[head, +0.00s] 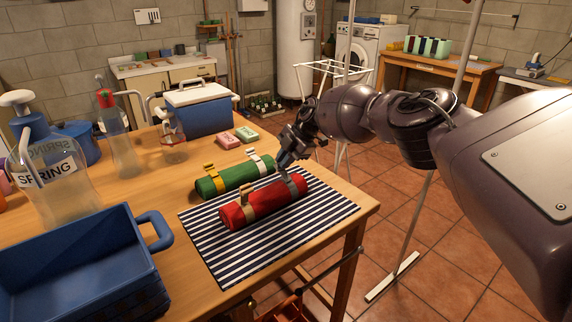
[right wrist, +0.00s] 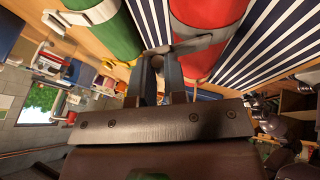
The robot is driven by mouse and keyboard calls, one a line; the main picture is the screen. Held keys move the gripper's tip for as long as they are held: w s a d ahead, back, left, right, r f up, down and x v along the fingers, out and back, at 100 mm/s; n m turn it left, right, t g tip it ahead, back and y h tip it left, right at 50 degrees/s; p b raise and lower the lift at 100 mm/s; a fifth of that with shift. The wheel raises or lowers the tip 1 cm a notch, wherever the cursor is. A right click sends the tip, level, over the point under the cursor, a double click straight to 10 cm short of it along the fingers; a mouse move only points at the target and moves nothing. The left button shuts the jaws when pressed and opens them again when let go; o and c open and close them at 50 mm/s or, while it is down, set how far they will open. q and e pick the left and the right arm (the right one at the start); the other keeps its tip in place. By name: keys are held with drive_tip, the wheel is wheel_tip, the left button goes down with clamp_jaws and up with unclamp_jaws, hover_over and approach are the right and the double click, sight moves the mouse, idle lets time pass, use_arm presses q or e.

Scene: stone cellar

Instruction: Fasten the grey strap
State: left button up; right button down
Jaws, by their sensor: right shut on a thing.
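A red roll (head: 265,202) lies on a striped mat (head: 318,218). A grey strap (head: 297,185) is at its right end, and a tan strap (head: 246,208) is nearer its left end. My right gripper (head: 285,166) is at the far side of the red roll, shut on the grey strap's free end. In the right wrist view the grey strap (right wrist: 198,46) runs from the red roll (right wrist: 207,14) to between the fingertips (right wrist: 162,58). My left gripper is not in view.
A green roll (head: 224,182) with a yellow strap (head: 214,177) and a white strap (head: 257,164) lies just behind the red roll. A blue crate (head: 85,262), a spring bottle (head: 50,185) and a cooler (head: 197,110) stand left and behind. The mat's right part is clear.

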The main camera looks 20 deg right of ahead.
drive_tip(key=f+g+b, duration=0.1)
drive_tip(key=w+f+g+h+b, duration=0.1)
drive_tip(key=b, duration=0.1)
drive_tip(key=f+g+b, duration=0.1)
drive_tip(key=shift+w+a+f+m+b, duration=0.2)
drive_tip(key=shift+w+a+m+b, duration=0.1)
drive_tip(key=shift+a, duration=0.1)
drive_tip(key=shift+w+g+h+b, duration=0.1)
drive_tip(key=shift+g+h+b, duration=0.2)
drive_tip(key=shift+g+b, duration=0.2)
drive_tip(key=shift+w+a+m+g+h+b, duration=0.15)
drive_tip(key=shift+w+m+g+h+b, duration=0.15)
drive_tip(key=shift+g+b, duration=0.6)
drive_tip(key=shift+b, duration=0.5)
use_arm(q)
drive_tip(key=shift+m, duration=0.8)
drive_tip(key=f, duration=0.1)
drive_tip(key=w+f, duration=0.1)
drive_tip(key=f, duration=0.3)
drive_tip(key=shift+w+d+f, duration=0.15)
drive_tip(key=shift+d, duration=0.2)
use_arm(e)
drive_tip(key=shift+r, duration=0.1)
drive_tip(key=shift+s+r, duration=0.1)
drive_tip(key=shift+r, duration=0.05)
